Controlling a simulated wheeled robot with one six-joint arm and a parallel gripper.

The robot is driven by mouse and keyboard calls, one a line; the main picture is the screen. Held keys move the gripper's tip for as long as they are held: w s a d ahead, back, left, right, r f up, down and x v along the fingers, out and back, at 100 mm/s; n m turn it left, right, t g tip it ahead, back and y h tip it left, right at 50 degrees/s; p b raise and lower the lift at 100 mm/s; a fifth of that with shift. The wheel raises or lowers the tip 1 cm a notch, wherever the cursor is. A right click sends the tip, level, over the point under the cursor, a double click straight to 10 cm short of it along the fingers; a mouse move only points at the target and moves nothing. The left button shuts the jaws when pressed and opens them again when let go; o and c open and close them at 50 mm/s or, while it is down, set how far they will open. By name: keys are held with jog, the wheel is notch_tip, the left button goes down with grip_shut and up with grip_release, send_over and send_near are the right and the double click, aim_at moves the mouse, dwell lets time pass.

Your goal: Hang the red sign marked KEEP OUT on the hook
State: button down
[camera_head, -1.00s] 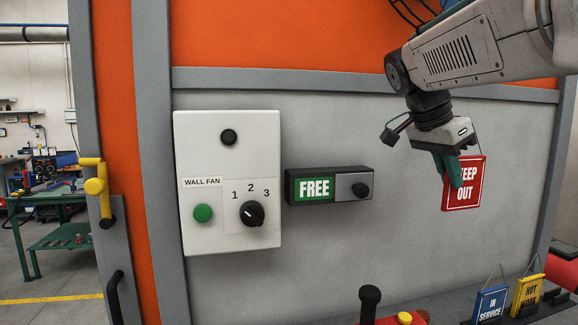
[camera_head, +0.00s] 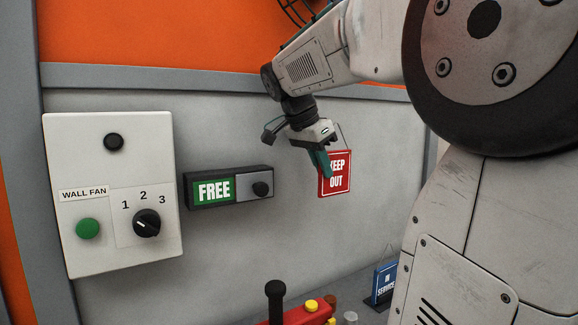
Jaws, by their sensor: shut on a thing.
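The red KEEP OUT sign (camera_head: 341,176) hangs nearly upright in front of the grey wall, right of the FREE slider. A thin wire loop rises from its top edge. My gripper (camera_head: 321,162) is shut on the sign at its upper left, and a teal finger covers part of the lettering. I cannot make out a hook; the area behind the gripper and arm is hidden. I cannot tell how far the sign is from the wall.
The white WALL FAN box (camera_head: 99,235) and the FREE slider (camera_head: 213,190) are on the wall to the left. Below are a red box with a yellow button (camera_head: 311,306), a black lever (camera_head: 275,300) and a blue IN SERVICE sign (camera_head: 385,284). My arm covers the right side.

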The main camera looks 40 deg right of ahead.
jog(key=shift+w+d+f, duration=0.15)
jog(key=shift+w+f, duration=0.5)
jog(key=shift+w+d+f, duration=0.15)
jog(key=shift+w+f, duration=0.5)
jog(key=shift+f, duration=0.1)
jog(key=c, duration=1.4)
grip_release()
jog(key=shift+w, duration=0.1)
jog(key=shift+c, duration=0.2)
jog(key=s+v, duration=0.1)
jog(key=v, duration=0.7)
jog(key=shift+w+r, duration=0.3)
jog(key=shift+w, duration=0.05)
